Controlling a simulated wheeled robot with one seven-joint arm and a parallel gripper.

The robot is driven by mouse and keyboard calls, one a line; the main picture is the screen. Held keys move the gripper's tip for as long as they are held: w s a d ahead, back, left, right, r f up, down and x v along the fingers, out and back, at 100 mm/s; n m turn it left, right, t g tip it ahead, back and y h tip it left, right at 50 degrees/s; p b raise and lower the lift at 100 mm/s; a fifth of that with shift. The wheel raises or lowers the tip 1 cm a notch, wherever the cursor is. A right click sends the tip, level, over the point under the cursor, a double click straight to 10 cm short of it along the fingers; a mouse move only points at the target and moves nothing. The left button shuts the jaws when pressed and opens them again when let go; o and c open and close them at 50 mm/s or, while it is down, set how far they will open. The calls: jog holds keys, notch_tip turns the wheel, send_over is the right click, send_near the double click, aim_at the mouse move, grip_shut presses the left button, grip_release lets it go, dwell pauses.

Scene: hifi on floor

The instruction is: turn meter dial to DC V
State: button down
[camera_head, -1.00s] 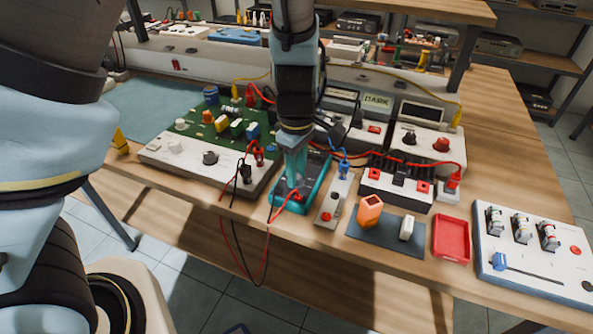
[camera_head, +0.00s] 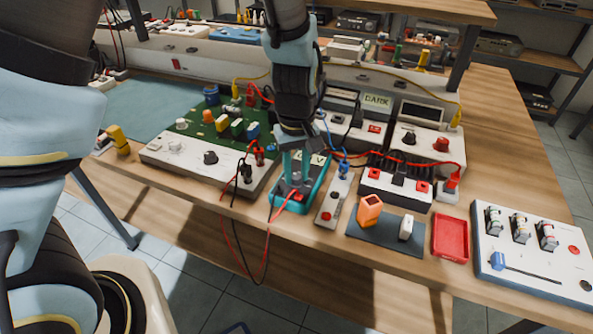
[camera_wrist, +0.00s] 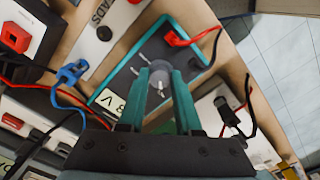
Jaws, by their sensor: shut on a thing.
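The meter (camera_head: 277,211) is a dark panel with a teal rim, lying near the front edge of the bench. It also shows in the wrist view (camera_wrist: 125,72). Its dial (camera_wrist: 158,83) is a grey round knob with pale marks, and my gripper (camera_wrist: 161,74) is shut on it, one teal finger on each side. In the head view my gripper (camera_head: 296,182) comes down on the meter and hides the dial. The meter's display (camera_wrist: 110,103) shows a character like V, partly hidden; I cannot read the dial's setting.
A red plug (camera_wrist: 176,39) with red lead sits in the meter, beside the dial. A circuit board panel (camera_head: 200,155) stands left. A narrow strip with a red button (camera_head: 326,216) is close on the right. Red and black leads (camera_head: 240,240) hang over the front edge.

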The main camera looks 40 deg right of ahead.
aim_at(296, 176)
jog(key=shift+m, duration=0.7)
jog(key=c, duration=0.6)
grip_release()
jog(key=shift+r, duration=0.1)
notch_tip(296, 176, up, 11)
jog(key=b, duration=0.1)
jog(key=shift+f+b, duration=0.2)
jog(key=shift+b, duration=0.15)
